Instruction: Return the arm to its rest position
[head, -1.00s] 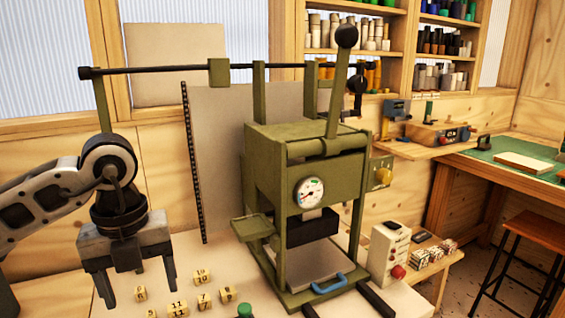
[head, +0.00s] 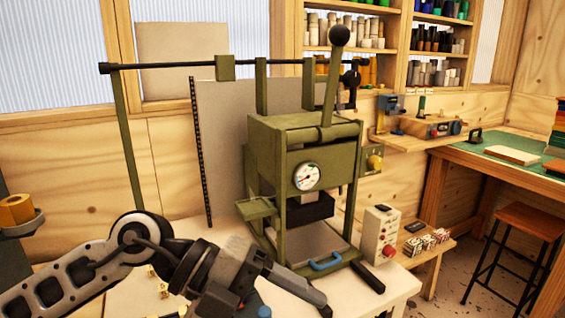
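My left arm comes in from the lower left, and its gripper (head: 292,296) is low in the head view, in front of the olive-green press (head: 305,150). The gripper is tilted, pointing down to the right. One grey finger shows clearly; the other finger and the gap cannot be made out, and I see nothing held. Several yellow numbered blocks (head: 163,290) on the pale table are mostly hidden behind the arm. My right gripper is not in view.
The press has a blue handle (head: 326,264) at its base and a white control box (head: 381,232) beside it. A gold roll (head: 16,209) sits on a grey holder at the left edge. A black-legged stool (head: 525,225) stands at the right.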

